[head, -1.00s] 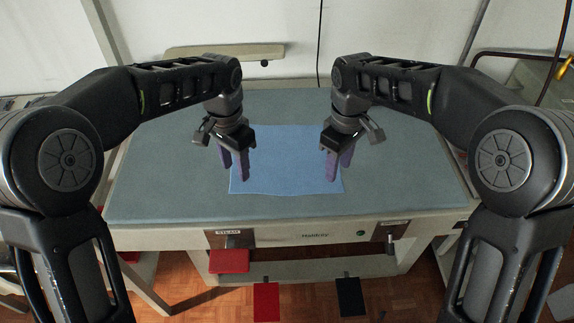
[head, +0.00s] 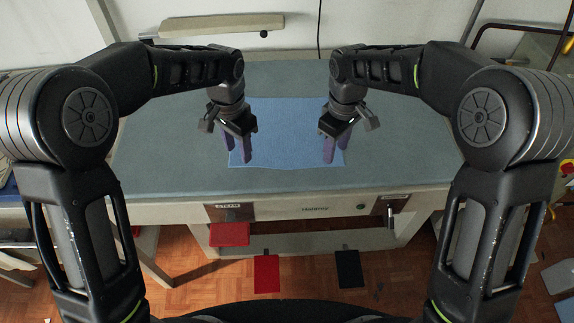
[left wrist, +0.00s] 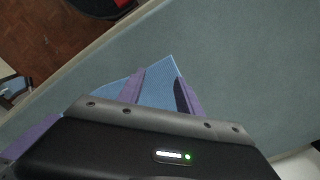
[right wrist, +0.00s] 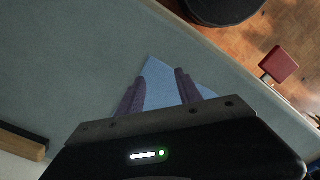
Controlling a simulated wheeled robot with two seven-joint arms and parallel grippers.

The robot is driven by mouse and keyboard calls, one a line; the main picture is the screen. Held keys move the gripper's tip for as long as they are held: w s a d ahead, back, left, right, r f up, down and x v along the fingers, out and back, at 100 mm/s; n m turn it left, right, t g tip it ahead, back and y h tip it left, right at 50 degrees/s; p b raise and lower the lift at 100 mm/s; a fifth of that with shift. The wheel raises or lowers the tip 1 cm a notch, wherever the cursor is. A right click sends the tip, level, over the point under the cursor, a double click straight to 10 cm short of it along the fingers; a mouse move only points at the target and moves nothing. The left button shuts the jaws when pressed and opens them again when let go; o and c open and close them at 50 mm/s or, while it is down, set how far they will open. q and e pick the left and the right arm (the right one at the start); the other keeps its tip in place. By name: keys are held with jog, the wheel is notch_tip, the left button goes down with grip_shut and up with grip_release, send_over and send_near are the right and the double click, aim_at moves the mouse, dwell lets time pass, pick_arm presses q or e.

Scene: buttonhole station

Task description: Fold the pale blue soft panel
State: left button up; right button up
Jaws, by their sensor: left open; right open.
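The pale blue panel (head: 285,135) lies flat and spread out on the grey-green padded table top (head: 400,165). My left gripper (head: 237,155) is open above the panel's left edge near its front corner. My right gripper (head: 336,153) is open above the panel's right edge near its front corner. In the left wrist view, a panel corner (left wrist: 162,88) shows between the purple fingers. In the right wrist view, another corner (right wrist: 160,85) shows between the fingers. I cannot tell whether the fingers touch the cloth.
The table's front panel carries a steam label (head: 228,207) and a lever (head: 389,215). Red pedals (head: 266,272) and a black pedal (head: 348,268) sit below. A padded board (head: 222,26) stands behind the table. The table top around the panel is clear.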

aim_at(240, 162)
pick_arm(q)
jog(key=shift+f, duration=1.35)
pick_arm(e)
jog(key=shift+f, duration=1.35)
pick_arm(q)
jog(key=shift+f, duration=0.2)
pick_arm(e)
jog(key=shift+f, duration=0.2)
pick_arm(q)
jog(key=shift+r, duration=0.1)
jog(key=shift+c, duration=0.3)
pick_arm(e)
jog(key=shift+r, duration=0.15)
jog(key=shift+c, duration=0.3)
pick_arm(q)
jog(key=shift+c, duration=0.8)
pick_arm(e)
jog(key=shift+c, duration=0.8)
pick_arm(q)
grip_shut()
pick_arm(e)
grip_shut()
pick_arm(q)
jog(key=shift+r, duration=0.1)
